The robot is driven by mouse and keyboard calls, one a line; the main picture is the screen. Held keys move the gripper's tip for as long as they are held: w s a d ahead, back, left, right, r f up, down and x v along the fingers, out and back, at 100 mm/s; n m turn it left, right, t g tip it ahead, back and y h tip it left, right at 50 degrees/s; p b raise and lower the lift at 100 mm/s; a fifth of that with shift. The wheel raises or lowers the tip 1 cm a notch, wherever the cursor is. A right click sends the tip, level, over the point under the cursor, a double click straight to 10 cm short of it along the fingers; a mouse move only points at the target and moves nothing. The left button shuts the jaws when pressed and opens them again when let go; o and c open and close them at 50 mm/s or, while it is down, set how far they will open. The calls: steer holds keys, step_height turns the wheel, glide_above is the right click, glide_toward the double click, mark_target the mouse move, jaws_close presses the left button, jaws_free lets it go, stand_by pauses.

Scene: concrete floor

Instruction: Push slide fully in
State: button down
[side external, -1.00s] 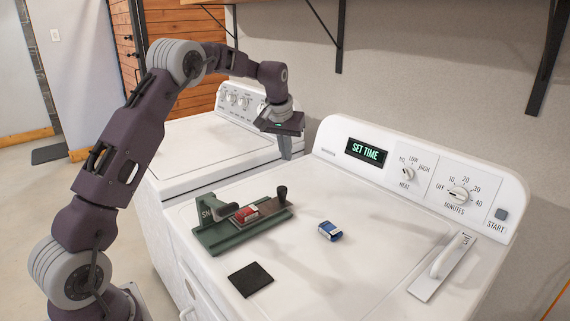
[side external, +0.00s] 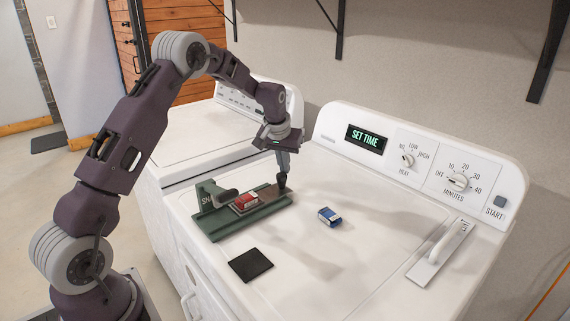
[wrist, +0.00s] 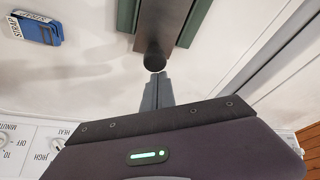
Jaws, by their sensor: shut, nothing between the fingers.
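The green slide fixture (side external: 216,228) sits on the white machine top. Its brown-grey slide plate (side external: 267,193) lies in the green channel, with a dark round knob (wrist: 154,57) at its right end. A red block (side external: 245,202) is at the plate's left end, next to a grey cylinder (side external: 226,196) on the fixture. My gripper (side external: 283,182) is shut and empty, pointing down at the knob. In the wrist view its closed fingertips (wrist: 157,77) are right beside the knob; I cannot tell whether they touch. The fingers partly hide the knob in the side view.
A white handle on a plate (side external: 440,251) is at the right. The control panel (side external: 420,160) rises behind.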

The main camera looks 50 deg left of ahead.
glide_above(261, 191)
steer(key=s+d, duration=0.1)
steer(key=shift+s+d, duration=0.1)
steer(key=shift+s, duration=0.1)
steer(key=shift+s+f, duration=0.1)
steer(key=shift+s, duration=0.4)
steer(key=shift+w, duration=0.1)
